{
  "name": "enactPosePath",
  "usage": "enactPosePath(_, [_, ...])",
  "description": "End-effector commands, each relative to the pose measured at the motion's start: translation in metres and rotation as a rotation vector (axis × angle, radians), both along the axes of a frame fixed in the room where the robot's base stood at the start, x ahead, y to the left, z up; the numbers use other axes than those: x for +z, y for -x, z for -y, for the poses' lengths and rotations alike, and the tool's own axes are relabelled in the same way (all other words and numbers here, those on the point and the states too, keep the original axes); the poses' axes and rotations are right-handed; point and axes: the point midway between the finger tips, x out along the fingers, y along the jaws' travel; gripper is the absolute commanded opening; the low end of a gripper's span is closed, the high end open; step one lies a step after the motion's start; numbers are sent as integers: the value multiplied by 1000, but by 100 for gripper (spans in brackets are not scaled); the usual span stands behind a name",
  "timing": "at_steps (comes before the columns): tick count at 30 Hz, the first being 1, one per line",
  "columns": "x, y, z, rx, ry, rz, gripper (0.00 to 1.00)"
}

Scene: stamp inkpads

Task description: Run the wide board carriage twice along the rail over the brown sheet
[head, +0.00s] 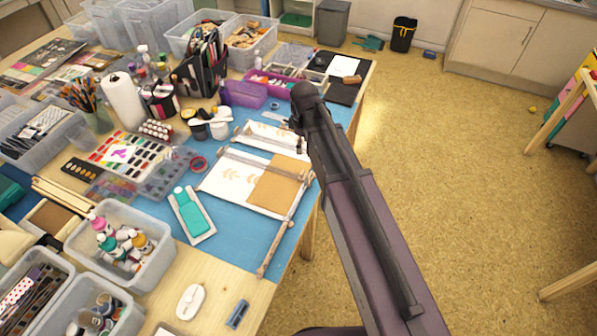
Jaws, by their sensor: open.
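Another wooden bar (279,240) runs along the right side of the mat. I cannot tell for certain which pieces are the carriage and the rail. My gripper (299,146) is small and partly hidden under my arm's end, above the board's right side. It is open and holds nothing visible.
White and black jars (215,125), a purple box (246,94) and crowded clear bins (120,245) surround the mat (236,242). Open floor (440,150) lies right of the table.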

Motion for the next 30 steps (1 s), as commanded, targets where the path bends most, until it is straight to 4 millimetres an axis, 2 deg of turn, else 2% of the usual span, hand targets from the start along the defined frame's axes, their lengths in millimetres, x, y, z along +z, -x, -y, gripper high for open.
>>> enactPosePath(8, [-13, 0, -1, 1, 0, 0, 71])
enactPosePath(30, [-70, 0, -2, 3, 0, 0, 71])
